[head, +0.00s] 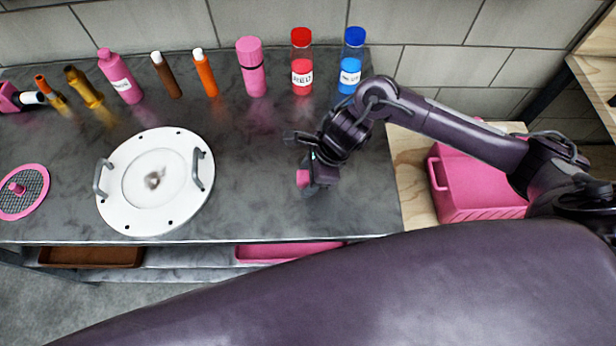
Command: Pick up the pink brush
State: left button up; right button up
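A small pink piece (302,178) shows at the tip of my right gripper (308,182), low over the grey worktop. It may be part of the pink brush, but most of it is hidden by the gripper, so its shape is unclear. My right arm reaches in from the right, over the middle-right of the worktop. I cannot tell whether its fingers are closed on the pink piece or only beside it. My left gripper is out of view.
A white round lid (130,205) with two grey handles lies left of the gripper. Several bottles and tools line the back, including a red-capped bottle (301,62) and a pink bottle (251,68). A pink bin (475,195) is at right. Worktop between lid and gripper is clear.

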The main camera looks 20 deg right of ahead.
jog(key=c, duration=0.7)
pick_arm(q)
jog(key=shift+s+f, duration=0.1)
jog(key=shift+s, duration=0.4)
pick_arm(e)
jog(key=shift+c, duration=0.7)
jog(key=shift+r, duration=0.15)
